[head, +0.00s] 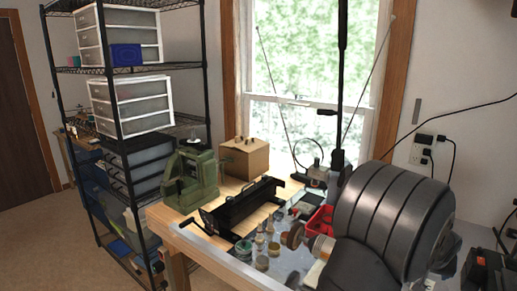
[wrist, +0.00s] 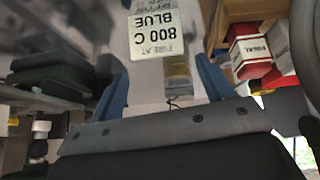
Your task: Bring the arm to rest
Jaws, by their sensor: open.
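My gripper (wrist: 162,85) shows in the wrist view as two blue fingers spread apart, with nothing clearly held between them. Beyond and between the fingers is a pale surface with an upside-down label (wrist: 156,28) reading "800 C BLUE". A small brownish-grey block-like thing (wrist: 178,70) shows between the fingers; I cannot tell how far off it is. I cannot make out the gripper in the head view.
A workbench holds a green machine (head: 190,178), a wooden block (head: 244,158), a black metal tool (head: 242,204), small jars (head: 262,262) and a red tray (head: 320,221). A black wire shelf (head: 128,69) stands at left. Open floor (head: 45,240) lies left of it.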

